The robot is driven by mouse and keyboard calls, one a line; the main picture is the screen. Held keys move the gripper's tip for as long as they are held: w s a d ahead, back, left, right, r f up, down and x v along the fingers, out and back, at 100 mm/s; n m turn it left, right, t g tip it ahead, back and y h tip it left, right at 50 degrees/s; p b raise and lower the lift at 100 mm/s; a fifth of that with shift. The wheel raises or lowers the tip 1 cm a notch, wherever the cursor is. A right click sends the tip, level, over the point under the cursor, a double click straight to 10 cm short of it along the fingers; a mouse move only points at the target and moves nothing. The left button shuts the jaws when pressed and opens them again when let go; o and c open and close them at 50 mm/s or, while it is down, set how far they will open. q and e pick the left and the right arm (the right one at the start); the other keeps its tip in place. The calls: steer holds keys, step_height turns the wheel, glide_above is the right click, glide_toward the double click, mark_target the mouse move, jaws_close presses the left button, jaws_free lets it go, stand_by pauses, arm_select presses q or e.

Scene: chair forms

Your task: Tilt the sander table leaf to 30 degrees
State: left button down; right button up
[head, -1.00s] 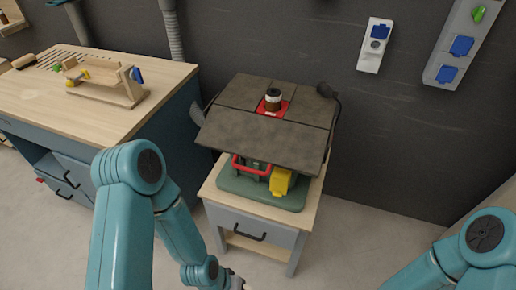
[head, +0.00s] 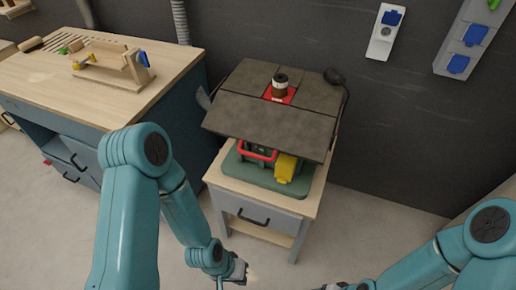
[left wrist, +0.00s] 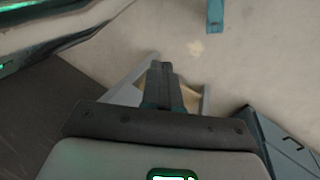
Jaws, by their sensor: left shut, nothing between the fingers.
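The sander stands on a small wooden-topped cabinet in the middle of the head view. Its dark grey table has a front leaf (head: 265,125) that slopes down toward me; I cannot read its exact angle. A spindle (head: 280,86) rises from a red insert behind the leaf. Below are a red handle (head: 258,151), a yellow part (head: 285,168) and a green base (head: 240,172). My left gripper (head: 241,271) is shut and empty, low in front of the cabinet, apart from the leaf; its fingers also show in the left wrist view (left wrist: 163,82). My right gripper (head: 335,287) barely shows at the bottom edge.
A workbench (head: 40,85) with a wooden jig (head: 110,70) stands at the left. The cabinet (head: 262,213) has a drawer with a dark handle. Sockets (head: 384,31) hang on the dark wall behind. Floor to the right of the cabinet is clear.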

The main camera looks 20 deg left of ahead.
arm_select(q)
steer(key=c, duration=1.8)
jaws_free()
steer(key=o, duration=0.5)
steer(key=shift+w+a+f, duration=0.1)
steer(key=shift+a+f, duration=0.05)
steer(key=shift+f, duration=0.1)
steer(key=shift+o, duration=0.9)
steer(key=shift+n+g, duration=0.4)
steer(key=shift+n, duration=0.4)
steer(key=a+f+b, duration=0.1)
steer(key=b, duration=0.1)
steer(key=w+a+f+b, duration=0.1)
steer(key=a+f+b, duration=0.1)
steer(key=b, duration=0.1)
steer(key=shift+w+f, duration=0.1)
steer(key=shift+f, duration=0.2)
steer(key=w+a+r+n+t+h+b, duration=0.1)
steer(key=w+a+n+t+h+b, duration=0.25)
steer(key=w+b, duration=0.65)
steer(key=w+a+r+t+h+b, duration=0.4)
steer(key=a+r, duration=0.1)
steer(key=r, duration=0.4)
steer(key=w+a+r+t+h+b, duration=0.4)
steer(key=a+r+t+b, duration=0.15)
steer(key=r, duration=0.45)
steer(key=x, duration=1.6)
steer(key=shift+f+m+p, duration=0.15)
steer(key=shift+m+p, duration=0.2)
steer(key=shift+p, duration=0.05)
